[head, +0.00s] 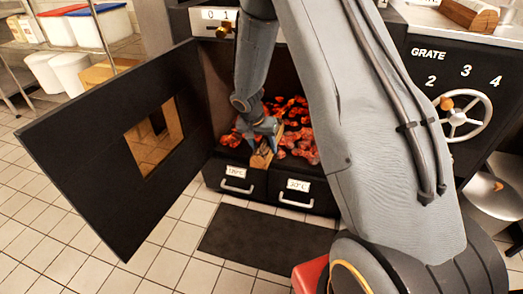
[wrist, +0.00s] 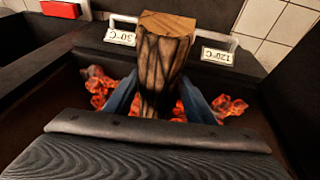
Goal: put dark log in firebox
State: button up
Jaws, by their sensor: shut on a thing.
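The dark log (wrist: 160,72), charred black along its side with a pale cut end, is between the blue fingers of my gripper (wrist: 160,105) in the wrist view. In the head view my gripper (head: 259,133) is shut on the log (head: 262,157), inside the mouth of the firebox (head: 217,85). The log's pale end points out toward the front, over the drawers. Glowing red coals (head: 298,140) lie around and beyond it. Whether the log touches the coals is hidden.
The black firebox door (head: 95,150), with a window, stands open at left. Two labelled drawers (head: 235,185) are below the mouth. Another log (head: 468,14) lies on the counter at upper right, above a grate handwheel (head: 465,118). A dark mat (head: 262,238) covers the tiles in front.

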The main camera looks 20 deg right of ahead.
jog(key=shift+w+d+f+b, duration=0.2)
jog(key=shift+w+d, duration=0.5)
jog(key=shift+w, duration=0.25)
jog(key=shift+w+d+f+b, duration=0.1)
jog(key=shift+w+d+f, duration=0.1)
jog(key=shift+w+d, duration=0.6)
jog(key=shift+w+d+f+b, duration=0.1)
jog(key=shift+w+d+f, duration=0.1)
jog(key=shift+w+d, duration=0.6)
jog(key=shift+w+a, duration=0.25)
jog(key=o, duration=1.5)
jog(key=shift+o, duration=1.4)
jog(key=shift+s, duration=0.1)
